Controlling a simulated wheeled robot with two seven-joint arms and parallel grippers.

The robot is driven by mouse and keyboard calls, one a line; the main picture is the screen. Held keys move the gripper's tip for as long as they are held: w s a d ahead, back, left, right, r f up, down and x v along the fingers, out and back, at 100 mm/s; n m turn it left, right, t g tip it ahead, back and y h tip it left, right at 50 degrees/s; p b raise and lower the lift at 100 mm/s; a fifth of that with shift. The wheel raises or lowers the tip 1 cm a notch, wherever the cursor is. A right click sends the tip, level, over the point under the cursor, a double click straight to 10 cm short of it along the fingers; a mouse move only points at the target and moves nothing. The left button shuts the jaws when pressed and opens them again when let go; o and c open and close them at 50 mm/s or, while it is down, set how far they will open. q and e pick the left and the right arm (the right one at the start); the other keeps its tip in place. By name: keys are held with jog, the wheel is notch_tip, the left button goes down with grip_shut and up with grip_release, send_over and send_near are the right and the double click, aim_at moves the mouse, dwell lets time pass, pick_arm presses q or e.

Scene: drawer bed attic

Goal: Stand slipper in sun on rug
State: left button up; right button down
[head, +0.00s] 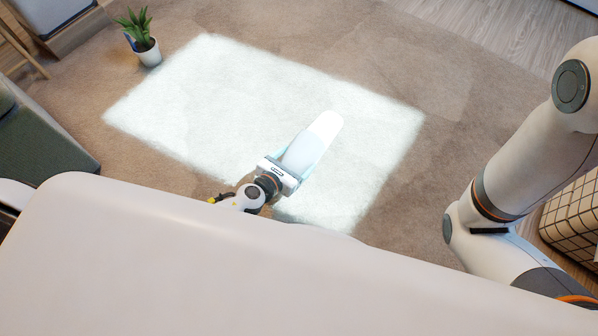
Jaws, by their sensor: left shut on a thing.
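A pale, whitish slipper (323,130) lies within the bright sun patch (230,95) on the beige rug (400,55), toward the patch's right half. My left gripper (298,158) is shut on the slipper's near end. The slipper points away, up and to the right. Its pale colour blends with the sunlit rug, and I cannot tell whether it touches the rug. My right arm shows at the right, but its gripper is out of view.
A potted plant (148,52) stands by the patch's upper left corner. A green upholstered piece (38,135) is at the left. A grid-patterned basket (575,222) stands at the right edge. Rug around the patch is clear.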

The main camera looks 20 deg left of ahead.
pick_arm(q)
notch_tip(320, 180, down, 2)
jog(key=shift+f+b, duration=0.1)
jog(key=shift+b, duration=0.3)
notch_tip(320, 180, down, 4)
jog(key=b, duration=0.4)
jog(key=shift+f, duration=0.1)
